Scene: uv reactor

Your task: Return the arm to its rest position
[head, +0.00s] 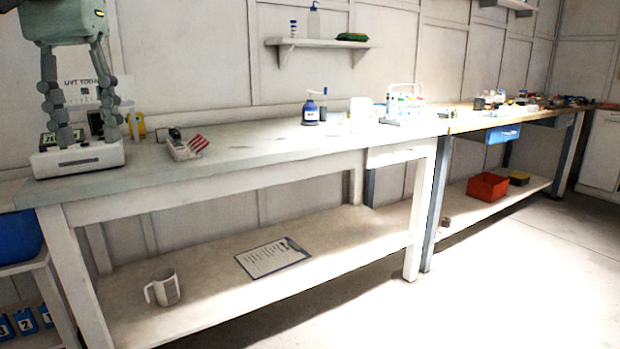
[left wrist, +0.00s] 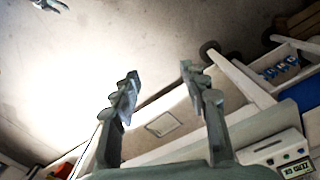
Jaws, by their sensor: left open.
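My left gripper (head: 82,100) hangs at the upper left of the head view with its fingers pointing down. It is open, and nothing shows between its fingers. It appears in front of or above a white device with a small display (head: 78,158) on the bench; I cannot tell the exact gap. In the left wrist view my left gripper (left wrist: 155,92) shows two fingers spread apart, with floor and shelf beyond them. The white device (left wrist: 280,152) shows there at the lower right. My right gripper does not show in the head view; a small grey part at the wrist view's top left is unclear.
The white bench (head: 250,148) holds a small rack (head: 186,148), a blue bottle (head: 311,112) and a tube rack (head: 402,104). A red bin (head: 487,187) is farther right. Open floor lies in front.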

